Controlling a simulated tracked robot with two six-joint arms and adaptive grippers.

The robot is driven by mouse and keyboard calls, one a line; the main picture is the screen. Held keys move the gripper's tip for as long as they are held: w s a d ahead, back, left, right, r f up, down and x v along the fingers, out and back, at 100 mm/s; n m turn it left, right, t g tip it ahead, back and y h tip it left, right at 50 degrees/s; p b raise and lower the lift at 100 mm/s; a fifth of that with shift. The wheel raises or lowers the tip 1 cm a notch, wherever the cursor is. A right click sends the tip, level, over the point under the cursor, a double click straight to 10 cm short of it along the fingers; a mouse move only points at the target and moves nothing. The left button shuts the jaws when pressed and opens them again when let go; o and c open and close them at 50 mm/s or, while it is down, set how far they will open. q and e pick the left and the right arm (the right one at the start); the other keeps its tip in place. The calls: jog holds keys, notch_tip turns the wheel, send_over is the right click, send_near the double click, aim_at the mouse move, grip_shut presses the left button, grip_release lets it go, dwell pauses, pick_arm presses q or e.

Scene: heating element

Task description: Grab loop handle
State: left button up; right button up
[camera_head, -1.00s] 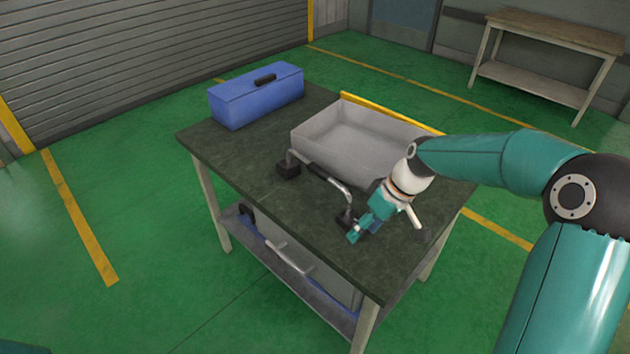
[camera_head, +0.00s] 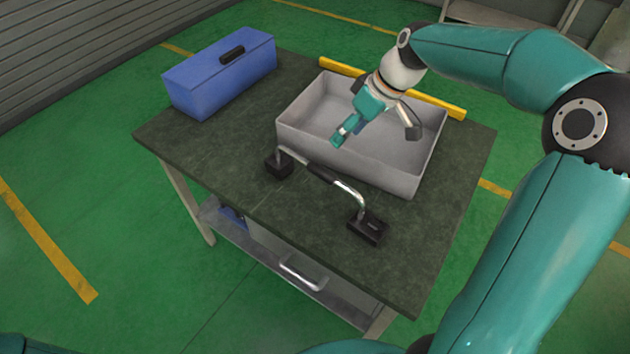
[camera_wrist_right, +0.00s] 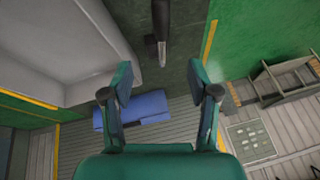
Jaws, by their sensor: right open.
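The loop handle (camera_head: 322,174) is a bar with a black grip and a bare metal end, standing on two black blocks on the dark tabletop in the head view. My right gripper (camera_head: 376,135) is open and empty. It appears over the grey tray, up and right of the handle in the head view, apart from it. In the right wrist view the handle (camera_wrist_right: 160,22) shows near the top, in line with the gap between the open fingers of the right gripper (camera_wrist_right: 160,88). My left gripper is not in view.
The grey tray (camera_head: 300,128) stands right behind the handle. A blue toolbox (camera_head: 220,75) sits at the table's far left corner and also shows in the wrist view (camera_wrist_right: 145,107). A yellow bar (camera_head: 440,104) lies behind the tray. The tabletop (camera_head: 235,165) left of the handle is clear.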

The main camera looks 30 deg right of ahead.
aim_at(320, 167)
jog(key=p+x, duration=0.1)
jog(key=x, duration=0.9)
jog(key=shift+s+f, duration=0.1)
jog(key=shift+f, duration=0.05)
jog(key=p+x, duration=0.1)
jog(key=x, duration=0.3)
jog(key=shift+a+f+p, duration=0.1)
jog(key=shift+a+p, duration=0.1)
jog(key=shift+p, duration=0.15)
jog(key=shift+a+f, duration=0.1)
jog(key=shift+f, duration=0.45)
grip_shut()
jog(key=shift+w+r, duration=0.15)
jog(key=shift+w, duration=0.05)
